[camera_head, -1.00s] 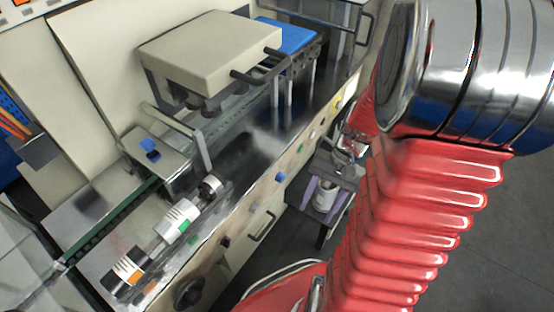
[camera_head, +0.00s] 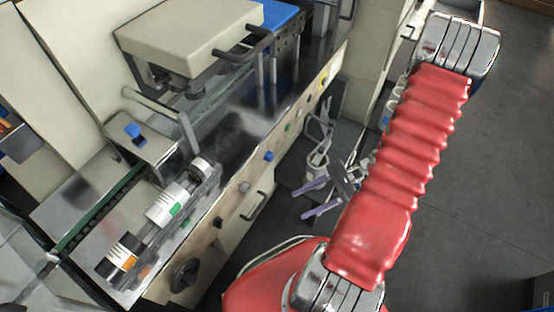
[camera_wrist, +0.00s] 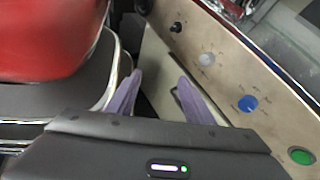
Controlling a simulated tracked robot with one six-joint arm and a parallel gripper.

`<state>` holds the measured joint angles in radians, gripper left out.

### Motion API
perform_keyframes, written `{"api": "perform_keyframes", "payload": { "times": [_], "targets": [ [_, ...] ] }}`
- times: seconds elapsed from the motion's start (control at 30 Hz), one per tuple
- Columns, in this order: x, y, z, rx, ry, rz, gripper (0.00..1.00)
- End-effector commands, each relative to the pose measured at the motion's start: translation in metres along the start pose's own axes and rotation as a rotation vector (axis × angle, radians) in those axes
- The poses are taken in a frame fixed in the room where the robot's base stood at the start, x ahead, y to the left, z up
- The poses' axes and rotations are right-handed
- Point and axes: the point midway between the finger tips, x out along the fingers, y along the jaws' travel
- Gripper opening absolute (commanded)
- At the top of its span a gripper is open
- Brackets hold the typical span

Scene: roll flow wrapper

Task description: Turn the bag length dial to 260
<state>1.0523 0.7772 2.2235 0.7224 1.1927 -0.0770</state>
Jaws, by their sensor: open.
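A row of knobs runs along the slanted front panel (camera_head: 233,200) of the machine; their labels are too small to read, so I cannot tell which is the bag length dial or its value. In the head view there is a large black dial (camera_head: 184,275) at the near end, then a small black knob (camera_head: 217,222), a grey knob (camera_head: 244,187) and a blue knob (camera_head: 267,156). The wrist view shows a black knob (camera_wrist: 177,27), a grey knob (camera_wrist: 207,59), a blue knob (camera_wrist: 248,104) and a green button (camera_wrist: 301,156). My gripper (camera_head: 299,205), purple-fingered, is open and empty, apart from the panel.
A drawer-like handle (camera_head: 259,206) sits on the machine front below the knobs. Film rolls (camera_head: 165,202) lie on top at left, and a cream head (camera_head: 187,38) stands above the belt. The floor (camera_head: 465,190) at right is clear.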

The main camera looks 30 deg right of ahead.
Motion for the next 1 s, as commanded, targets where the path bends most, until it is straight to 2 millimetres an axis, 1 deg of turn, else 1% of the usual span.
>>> {"api": "perform_keyframes", "payload": {
  "times": [0.07, 0.3, 0.63, 0.77, 0.9, 1.0],
  "targets": [
    [0.004, 0.0, -0.009, 0.049, -0.045, -0.059, 0.47],
    [0.01, -0.01, -0.035, 0.177, -0.167, -0.255, 0.47],
    [0.007, -0.033, -0.069, 0.29, -0.287, -0.504, 0.47],
    [0.001, -0.049, -0.08, 0.307, -0.32, -0.601, 0.47],
    [-0.019, -0.072, -0.086, 0.29, -0.329, -0.704, 0.47],
    [-0.032, -0.084, -0.087, 0.275, -0.337, -0.762, 0.47]
  ]
}}
